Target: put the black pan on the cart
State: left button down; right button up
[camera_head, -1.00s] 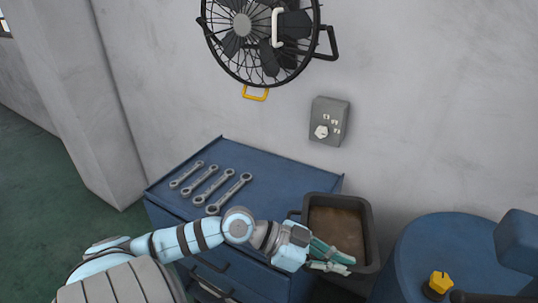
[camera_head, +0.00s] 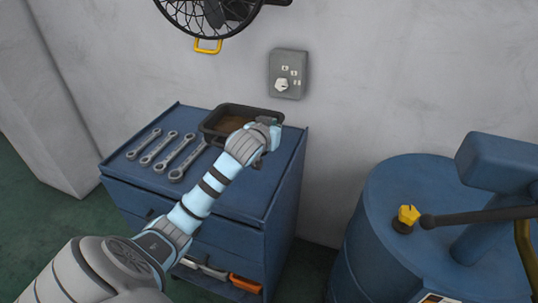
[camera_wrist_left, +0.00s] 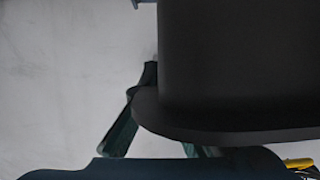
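The black pan (camera_head: 206,126), rectangular with a brown inside, is at the back right of the blue cart's top (camera_head: 245,190) in the head view. I cannot tell whether it rests on the top or hangs just above it. My left gripper (camera_head: 268,128) is at the pan's right end, shut on its edge; the arm hides part of the pan. In the left wrist view, the pan (camera_wrist_left: 235,60) fills the upper right as a dark shape, with the teal gripper fingers (camera_wrist_left: 150,120) at its rim. My right gripper is not in view.
Several wrenches (camera_head: 160,147) lie on the left of the cart top. The front right of the top is bare. A fan (camera_head: 215,12) and a grey switch box (camera_head: 288,74) are on the wall behind. A blue drum-shaped machine (camera_head: 400,250) stands at the right.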

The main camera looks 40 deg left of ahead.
pick_arm(q)
notch_tip(320, 180, down, 10)
jog(key=shift+w+d+f+b, duration=0.1)
jog(key=shift+f+b, duration=0.05)
jog(key=shift+b, duration=0.9)
jog(key=c, duration=1.8)
grip_release()
jog(key=p+v, duration=0.3)
jog(key=v, duration=0.9)
